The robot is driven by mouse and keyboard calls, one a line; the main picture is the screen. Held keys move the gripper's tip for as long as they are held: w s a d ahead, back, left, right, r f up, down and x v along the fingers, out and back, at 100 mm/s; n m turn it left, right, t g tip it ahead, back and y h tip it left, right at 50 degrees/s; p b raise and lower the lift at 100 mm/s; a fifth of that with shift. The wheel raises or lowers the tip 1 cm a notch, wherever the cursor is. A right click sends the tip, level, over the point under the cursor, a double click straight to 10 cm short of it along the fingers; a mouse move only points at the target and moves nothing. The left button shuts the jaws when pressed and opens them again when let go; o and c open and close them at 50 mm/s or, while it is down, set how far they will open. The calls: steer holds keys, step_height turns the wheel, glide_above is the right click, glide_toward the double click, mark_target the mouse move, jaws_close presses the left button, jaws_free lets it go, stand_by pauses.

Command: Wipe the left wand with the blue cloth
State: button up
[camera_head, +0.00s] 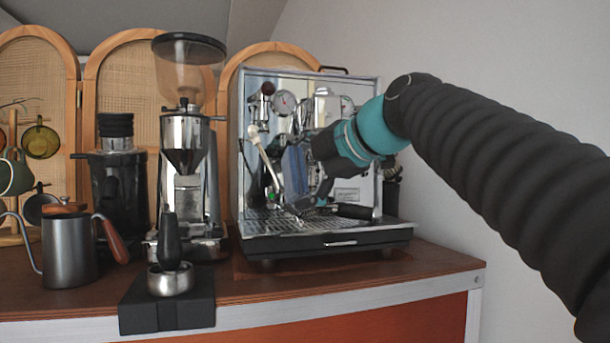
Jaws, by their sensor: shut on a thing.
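The espresso machine (365,100) stands on the counter with a shiny front. Its left wand (265,155) slants down at the left of the front, with a pale upper part. The blue cloth (294,168) hangs just right of this wand. My gripper (308,172) reaches in from the right and is shut on the cloth. The cloth seems apart from the wand, but I cannot tell the depth between them. The fingertips are partly hidden and blend with the dark parts of the machine.
A portafilter (355,211) lies low at the machine's right front, close below my gripper. A grinder (186,150) stands to the left. The counter's right end (440,262) is clear.

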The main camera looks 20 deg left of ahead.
steer(key=shift+s+a, duration=0.35)
steer(key=shift+a, duration=0.2)
stand_by(0.9)
steer(key=shift+w+a+r+p, duration=0.35)
steer(key=shift+w+r+p, duration=0.2)
steer(key=shift+r+p, duration=0.15)
steer(key=shift+w+a+r+p, duration=0.3)
steer(key=shift+w+r+p, duration=0.25)
steer(key=shift+p, duration=0.2)
steer(key=shift+f, duration=0.15)
